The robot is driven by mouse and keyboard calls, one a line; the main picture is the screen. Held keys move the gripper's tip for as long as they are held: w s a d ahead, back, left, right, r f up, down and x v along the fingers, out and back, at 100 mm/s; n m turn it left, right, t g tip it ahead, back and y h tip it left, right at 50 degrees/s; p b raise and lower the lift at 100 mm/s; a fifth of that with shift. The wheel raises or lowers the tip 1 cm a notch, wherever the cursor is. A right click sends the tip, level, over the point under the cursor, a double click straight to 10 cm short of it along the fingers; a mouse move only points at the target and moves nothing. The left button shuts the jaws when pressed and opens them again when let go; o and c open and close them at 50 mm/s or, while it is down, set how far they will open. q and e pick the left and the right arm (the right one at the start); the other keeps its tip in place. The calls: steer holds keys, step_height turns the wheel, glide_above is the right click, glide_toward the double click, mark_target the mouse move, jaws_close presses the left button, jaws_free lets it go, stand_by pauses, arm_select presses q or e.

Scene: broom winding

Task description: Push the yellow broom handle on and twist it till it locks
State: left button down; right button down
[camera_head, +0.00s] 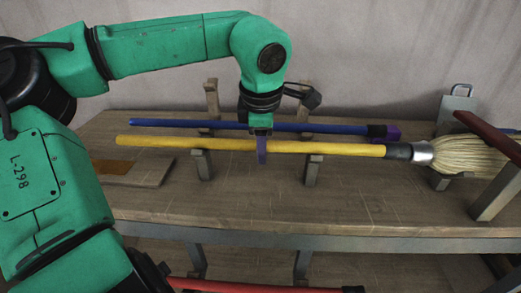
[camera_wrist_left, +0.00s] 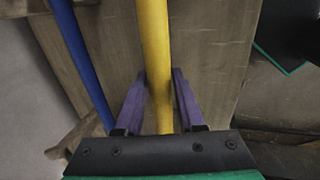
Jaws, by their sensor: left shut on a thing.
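The yellow broom handle (camera_head: 345,149) lies level across wooden rests on the bench. Its right end meets a dark sleeve (camera_head: 398,151), in line with the metal collar (camera_head: 422,152) of the pale bristle broom head (camera_head: 470,150). I cannot tell whether a gap remains at the joint. My left gripper (camera_head: 262,150) comes down from above and is shut on the handle near its middle. In the left wrist view its purple fingers (camera_wrist_left: 159,80) stand on both sides of the yellow handle (camera_wrist_left: 156,40). My right gripper is not in view.
A blue handle (camera_head: 190,124) lies parallel behind the yellow one, with a purple piece (camera_head: 392,132) at its right end. Wooden posts (camera_head: 313,170) hold the handles. A dark red bar (camera_head: 487,133) crosses near the bristles. A red handle (camera_head: 250,287) lies below the bench.

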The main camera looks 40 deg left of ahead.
arm_select(q)
steer(key=shift+d, duration=0.1)
stand_by(0.3)
steer(key=shift+t+b, duration=0.3)
steer(key=shift+b, duration=0.25)
steer(key=shift+f+t+y+b, duration=0.1)
steer(key=shift+t+y+b, duration=0.85)
steer(key=shift+b, duration=1.1)
steer(key=shift+t, duration=0.25)
